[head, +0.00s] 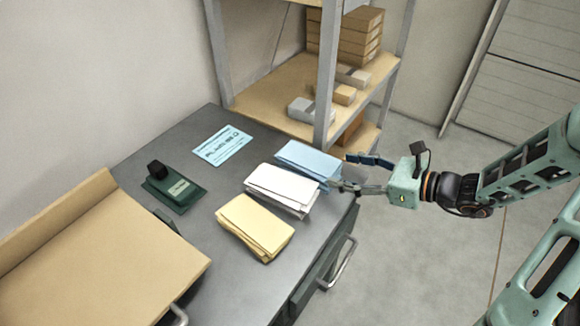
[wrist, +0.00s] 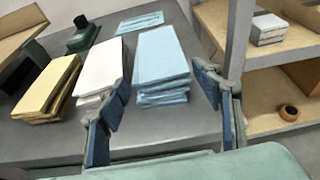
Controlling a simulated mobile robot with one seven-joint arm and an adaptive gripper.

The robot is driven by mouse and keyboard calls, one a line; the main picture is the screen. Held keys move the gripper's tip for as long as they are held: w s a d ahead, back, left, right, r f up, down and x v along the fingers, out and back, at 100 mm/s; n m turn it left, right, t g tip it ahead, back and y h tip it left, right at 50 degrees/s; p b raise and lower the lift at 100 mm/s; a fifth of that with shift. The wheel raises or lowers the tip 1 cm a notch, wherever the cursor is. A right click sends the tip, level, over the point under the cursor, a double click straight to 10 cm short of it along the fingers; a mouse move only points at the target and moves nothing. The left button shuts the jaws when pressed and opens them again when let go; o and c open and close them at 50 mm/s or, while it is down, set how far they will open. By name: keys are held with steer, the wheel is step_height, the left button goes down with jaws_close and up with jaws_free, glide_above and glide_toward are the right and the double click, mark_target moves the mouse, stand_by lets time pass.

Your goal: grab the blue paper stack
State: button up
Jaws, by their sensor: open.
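The blue paper stack (head: 309,159) lies on the grey desk top at its right end, beside the white paper stack (head: 282,188). In the wrist view the blue stack (wrist: 161,65) lies ahead of my gripper, its near end between the two finger lines. My gripper (head: 347,172) is open and empty at the desk's right edge, its fingertips close to the stack's near end. In the wrist view my gripper (wrist: 165,95) shows its two blue-padded fingers spread apart. I cannot tell whether a fingertip touches paper.
A yellow paper stack (head: 255,226) lies beyond the white one. A dark green stamp-like device (head: 174,188), a light blue printed card (head: 222,145) and a cardboard box (head: 100,265) are also on the desk (head: 205,240). A shelf post (head: 327,75) stands close behind the blue stack.

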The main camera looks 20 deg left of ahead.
mark_target(308, 162)
steer(key=shift+s+a, duration=0.1)
steer(key=shift+a, duration=0.2)
steer(key=x, duration=0.5)
steer(key=b+x, duration=0.1)
steer(key=x, duration=0.4)
steer(key=shift+a+r+b, duration=0.15)
steer(key=shift+a+b, duration=0.15)
steer(key=shift+a, duration=0.05)
steer(key=c, duration=1.3)
